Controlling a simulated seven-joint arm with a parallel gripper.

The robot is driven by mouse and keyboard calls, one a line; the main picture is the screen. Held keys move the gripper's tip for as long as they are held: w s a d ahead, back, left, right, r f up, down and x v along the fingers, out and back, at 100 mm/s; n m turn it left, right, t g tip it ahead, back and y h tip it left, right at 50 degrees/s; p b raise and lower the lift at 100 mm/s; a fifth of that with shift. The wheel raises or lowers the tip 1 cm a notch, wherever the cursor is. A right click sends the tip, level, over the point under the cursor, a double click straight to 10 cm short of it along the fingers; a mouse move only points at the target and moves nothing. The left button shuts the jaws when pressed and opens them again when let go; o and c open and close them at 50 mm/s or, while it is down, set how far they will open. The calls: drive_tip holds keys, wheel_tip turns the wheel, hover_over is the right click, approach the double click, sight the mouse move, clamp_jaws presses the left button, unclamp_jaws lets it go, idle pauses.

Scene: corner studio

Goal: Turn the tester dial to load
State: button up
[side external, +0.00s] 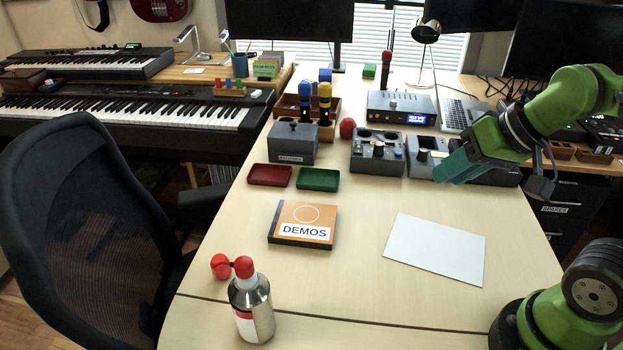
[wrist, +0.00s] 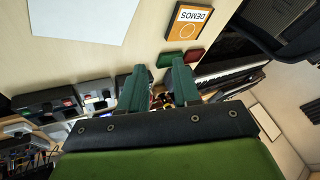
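Two grey boxes with controls stand side by side at the back of the desk in the side view. The left box (side external: 377,158) has round sockets on top and a dark knob (side external: 378,149) on its front panel. The right box (side external: 421,164) has a small screen, and my gripper partly hides it. I cannot read a label on either, so which one is the tester is unclear. My gripper (side external: 447,170) is in the air in front of the right box. In the wrist view its two teal fingers (wrist: 157,74) are apart, with nothing held between them.
A blue-lit device (side external: 401,107) stands behind the boxes. Red (side external: 270,175) and green (side external: 318,180) trays, a DEMOS box (side external: 303,224), a white sheet (side external: 436,249) and a red-capped bottle (side external: 251,304) lie or stand nearer. The desk around the sheet is otherwise clear.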

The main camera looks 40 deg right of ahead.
drive_tip(key=o, duration=0.4)
drive_tip(key=shift+m+g+h, duration=0.3)
drive_tip(key=shift+g+h, duration=0.2)
drive_tip(key=shift+g, duration=0.4)
drive_tip(key=w+d, duration=0.4)
drive_tip(key=w, duration=0.1)
drive_tip(key=w+d, duration=0.1)
drive_tip(key=w, duration=0.2)
drive_tip(key=shift+d+r, duration=0.35)
drive_tip(key=shift+d, duration=0.05)
drive_tip(key=n+g+h, duration=0.1)
drive_tip(key=n+g, duration=0.4)
drive_tip(key=n, duration=0.3)
hover_over(424, 150)
wheel_tip(424, 150, down, 2)
wheel_tip(424, 150, down, 16)
drive_tip(key=shift+s+f, duration=0.1)
drive_tip(key=shift+f, duration=0.15)
clamp_jaws()
